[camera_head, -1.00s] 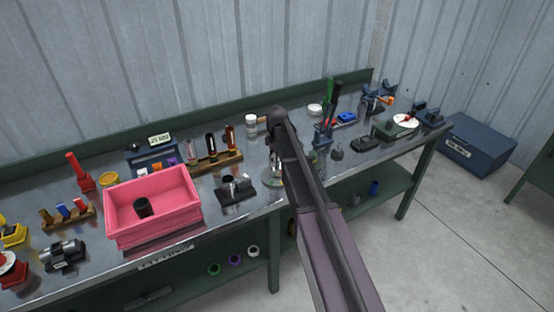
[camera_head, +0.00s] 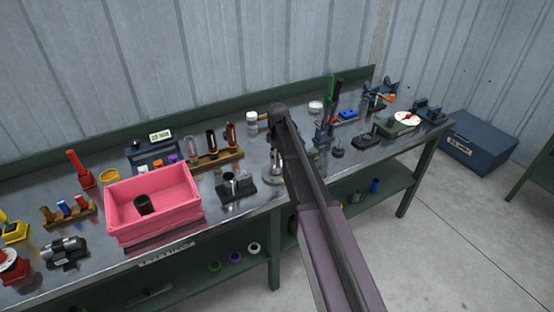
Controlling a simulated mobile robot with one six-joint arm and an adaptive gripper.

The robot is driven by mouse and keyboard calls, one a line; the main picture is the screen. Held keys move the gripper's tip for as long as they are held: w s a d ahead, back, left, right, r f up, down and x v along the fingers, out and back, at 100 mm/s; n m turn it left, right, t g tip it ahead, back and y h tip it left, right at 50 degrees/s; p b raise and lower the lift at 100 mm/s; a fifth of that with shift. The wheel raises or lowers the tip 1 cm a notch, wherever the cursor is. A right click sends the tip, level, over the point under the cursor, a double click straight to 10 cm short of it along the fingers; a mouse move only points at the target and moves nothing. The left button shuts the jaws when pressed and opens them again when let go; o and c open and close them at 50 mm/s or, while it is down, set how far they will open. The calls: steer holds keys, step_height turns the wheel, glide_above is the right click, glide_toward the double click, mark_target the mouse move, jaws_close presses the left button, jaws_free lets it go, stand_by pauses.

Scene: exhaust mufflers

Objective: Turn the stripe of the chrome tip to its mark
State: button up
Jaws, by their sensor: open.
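My gripper (camera_head: 276,164) points down over the right-centre of the bench, mostly hidden behind my own arm. The visible part is silver and dark, and I take its jaws to be open. Just below it a round base (camera_head: 274,181) shows partly on the bench top, and whether they touch is unclear. A small silver, dark-mouthed cylinder (camera_head: 229,182) stands on a black block (camera_head: 241,192) to the left of my gripper. I cannot tell which of these is the chrome tip. No stripe or mark can be made out at this size.
A pink bin (camera_head: 118,232) with a dark cup inside stands left of the black block. A wooden rack (camera_head: 229,158) of tubes is behind. A blue tool holder (camera_head: 323,140) and a dark knob (camera_head: 337,153) stand right of my arm. The metal bench (camera_head: 95,205) is crowded.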

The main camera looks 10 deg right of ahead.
steer(key=shift+m, duration=0.5)
steer(key=m, duration=0.3)
steer(key=shift+a+m, duration=0.15)
steer(key=shift+m, duration=0.15)
steer(key=m, duration=0.5)
steer(key=shift+a, duration=0.1)
steer(key=shift+r, duration=0.25)
step_height(320, 180, up, 14)
steer(key=p, duration=1.4)
steer(key=s+f+b, duration=0.3)
steer(key=s, duration=1.1)
steer(key=s+f+m+b, duration=0.1)
steer(key=s+f+b, duration=0.2)
steer(key=s, duration=1.2)
steer(key=shift+f+b, duration=0.35)
steer(key=shift+f, duration=0.25)
steer(key=shift+s, duration=0.1)
stand_by(0.4)
